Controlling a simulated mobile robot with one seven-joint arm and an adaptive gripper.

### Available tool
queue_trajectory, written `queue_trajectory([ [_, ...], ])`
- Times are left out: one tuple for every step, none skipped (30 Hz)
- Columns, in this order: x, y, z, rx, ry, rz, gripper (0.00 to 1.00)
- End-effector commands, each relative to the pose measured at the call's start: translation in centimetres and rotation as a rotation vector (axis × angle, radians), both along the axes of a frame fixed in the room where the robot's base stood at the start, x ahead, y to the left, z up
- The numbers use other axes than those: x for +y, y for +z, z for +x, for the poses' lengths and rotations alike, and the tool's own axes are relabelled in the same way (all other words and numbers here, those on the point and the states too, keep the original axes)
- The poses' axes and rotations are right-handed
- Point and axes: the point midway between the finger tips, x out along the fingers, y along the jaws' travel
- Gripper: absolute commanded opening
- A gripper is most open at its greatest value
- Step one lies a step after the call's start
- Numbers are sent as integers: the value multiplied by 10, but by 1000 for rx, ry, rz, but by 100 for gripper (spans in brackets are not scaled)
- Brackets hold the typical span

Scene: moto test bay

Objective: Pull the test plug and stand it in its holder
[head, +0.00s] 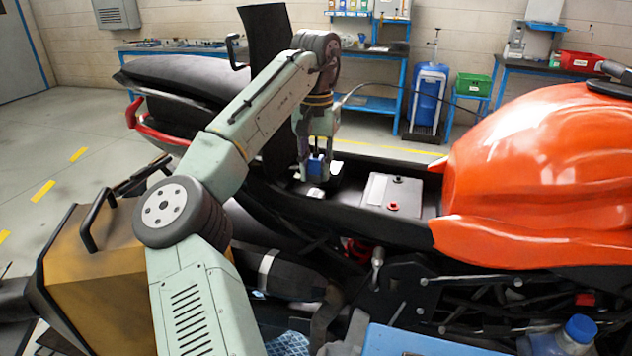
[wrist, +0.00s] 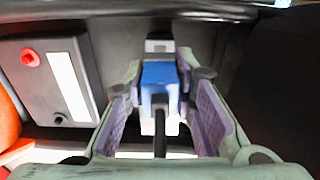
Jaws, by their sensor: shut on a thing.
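The blue test plug (wrist: 160,76) is between the two fingers of my gripper (wrist: 160,88) in the wrist view, with a dark cable running from it toward the camera. A grey connector (wrist: 158,46) lies directly beyond the plug; I cannot tell whether the two are still joined. In the head view my gripper (head: 318,158) points down into the open seat bay of the motorcycle, shut on the blue plug (head: 318,168). A small pale connector part (head: 315,192) shows just below it. I cannot make out the plug's holder in either view.
A battery (head: 377,190) with a red terminal cap sits right of my gripper; it also shows in the wrist view (wrist: 35,88). The orange tank (head: 545,170) is farther right, and the raised dark panel (head: 266,60) is close left. A blue-topped bottle (head: 580,328) stands in front.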

Motion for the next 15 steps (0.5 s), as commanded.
queue_trajectory([
  [0,3,0,-1,0,1,0],
  [0,4,0,-2,0,2,0],
  [0,6,0,-2,1,2,0],
  [0,7,0,-2,1,2,0],
  [0,8,0,-1,1,1,0],
  [0,9,0,0,1,1,0],
  [0,10,0,0,0,1,0],
  [0,12,0,0,0,1,0],
  [0,13,0,0,0,1,0],
  [0,15,0,-1,0,1,0],
  [0,16,0,-2,1,2,0],
  [0,18,0,-2,1,2,0],
  [0,19,0,-1,1,1,0],
  [0,20,0,-1,1,1,0],
  [0,21,0,-1,1,1,0],
])
